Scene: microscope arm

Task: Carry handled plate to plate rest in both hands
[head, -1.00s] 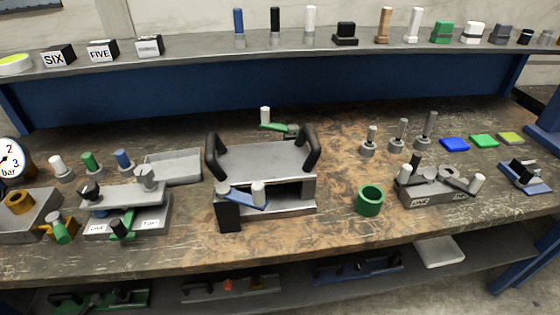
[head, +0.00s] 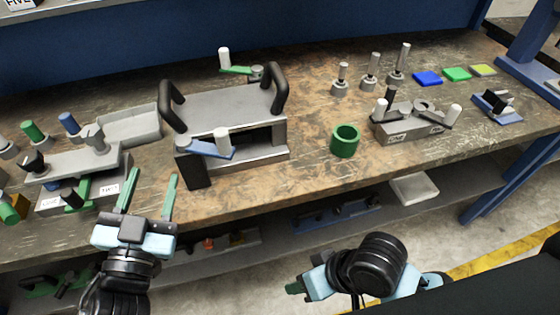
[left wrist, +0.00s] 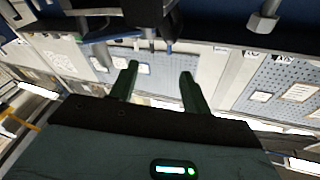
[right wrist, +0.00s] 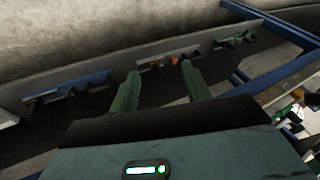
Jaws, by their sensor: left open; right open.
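The handled plate (head: 228,110) is a grey metal plate with a black arched handle at its left (head: 172,104) and another at its right (head: 277,88). It sits on top of a grey stand with an open front (head: 252,150). Which thing is the plate rest I cannot tell.
A blue lever with a white knob (head: 208,148) is at the stand's front, and a green lever (head: 238,70) is behind the plate. A green ring (head: 345,141) and a grey block with knobs (head: 410,128) stand to the right. A grey tray (head: 132,126) is on the left.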

